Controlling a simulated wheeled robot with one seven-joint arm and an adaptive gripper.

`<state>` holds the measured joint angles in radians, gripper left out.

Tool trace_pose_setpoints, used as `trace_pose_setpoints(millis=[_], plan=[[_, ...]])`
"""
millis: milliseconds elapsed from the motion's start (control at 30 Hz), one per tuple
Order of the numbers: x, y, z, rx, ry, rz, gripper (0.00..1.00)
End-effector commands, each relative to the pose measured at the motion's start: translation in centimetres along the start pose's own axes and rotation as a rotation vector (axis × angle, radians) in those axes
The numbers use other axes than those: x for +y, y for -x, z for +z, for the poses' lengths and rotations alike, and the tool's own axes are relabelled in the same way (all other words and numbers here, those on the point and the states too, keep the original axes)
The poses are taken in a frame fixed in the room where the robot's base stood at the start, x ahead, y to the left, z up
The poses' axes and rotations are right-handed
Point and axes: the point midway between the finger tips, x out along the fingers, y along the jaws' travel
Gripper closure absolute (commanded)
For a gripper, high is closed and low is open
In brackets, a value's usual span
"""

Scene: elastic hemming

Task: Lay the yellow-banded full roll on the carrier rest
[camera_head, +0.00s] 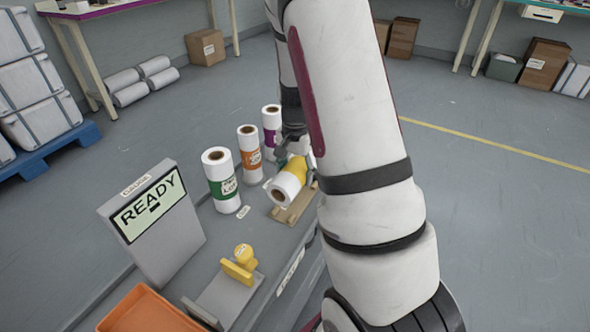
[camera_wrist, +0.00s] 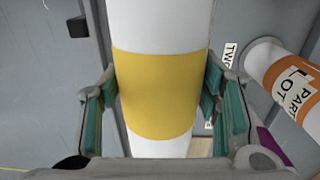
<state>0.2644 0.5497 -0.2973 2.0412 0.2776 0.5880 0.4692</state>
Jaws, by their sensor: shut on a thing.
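The yellow-banded roll (camera_head: 287,184) is white with a wide yellow band and lies on its side, its cored end facing the camera. My gripper (camera_head: 296,160) is shut on it; in the wrist view the teal pads of my gripper (camera_wrist: 161,100) sit on both sides of the yellow band (camera_wrist: 160,92). The carrier rest (camera_head: 293,214) is a pale wooden piece directly below the roll. I cannot tell whether the roll touches it or hangs just above. My arm hides part of the far side.
Green (camera_head: 222,178), orange (camera_head: 250,152) and purple (camera_head: 271,124) banded rolls stand upright on the bench left of the rest. A READY sign (camera_head: 152,213), a yellow-handled stamp (camera_head: 241,262) and an orange tray (camera_head: 150,312) are nearer. The orange-banded roll also shows in the wrist view (camera_wrist: 285,75).

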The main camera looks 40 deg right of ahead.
Motion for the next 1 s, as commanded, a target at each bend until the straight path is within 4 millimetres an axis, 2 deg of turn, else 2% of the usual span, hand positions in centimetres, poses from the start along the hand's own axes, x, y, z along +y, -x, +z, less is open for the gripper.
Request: trace_pose_setpoints(millis=[500, 1000], plan=[[0.0, -4.3, 0.0, 0.0, -0.001, -0.001, 0.96], [0.0, -5.0, 0.0, 0.0, -0.001, -0.001, 0.96]])
